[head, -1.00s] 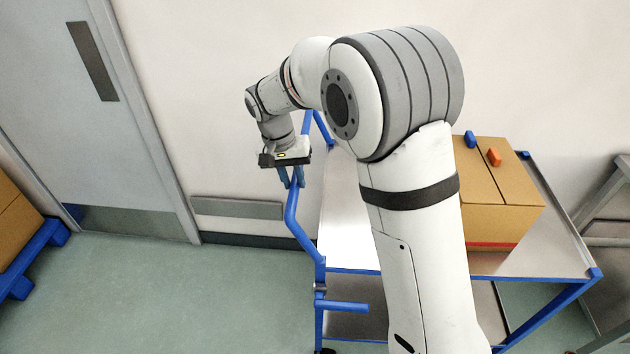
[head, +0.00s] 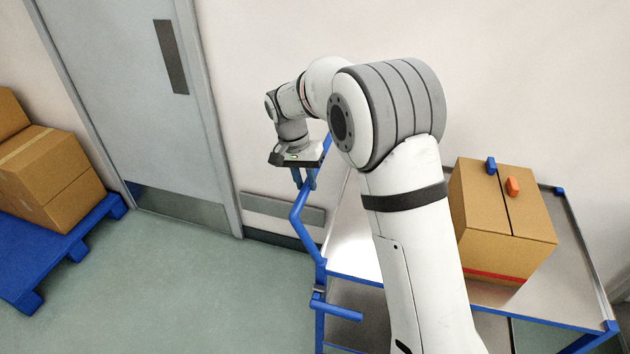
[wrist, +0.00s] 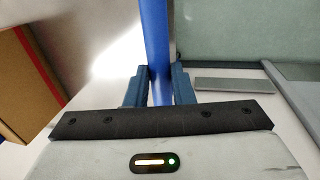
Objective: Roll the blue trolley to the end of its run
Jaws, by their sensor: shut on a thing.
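The blue trolley (head: 352,276) has a blue tube frame and grey metal shelves, and stands at the right along the wall. Its blue push handle (head: 297,217) rises at its left end. My gripper (head: 304,184) is shut on the upper part of this handle. In the wrist view the blue handle tube (wrist: 156,45) runs between the two fingers of my gripper (wrist: 160,75). My arm hides the middle of the trolley.
A cardboard box (head: 505,225) with a blue and an orange piece on top rides on the trolley. A grey door (head: 140,90) is at the left. A blue pallet (head: 60,250) with cardboard boxes (head: 55,180) stands at the far left. Green floor between is clear.

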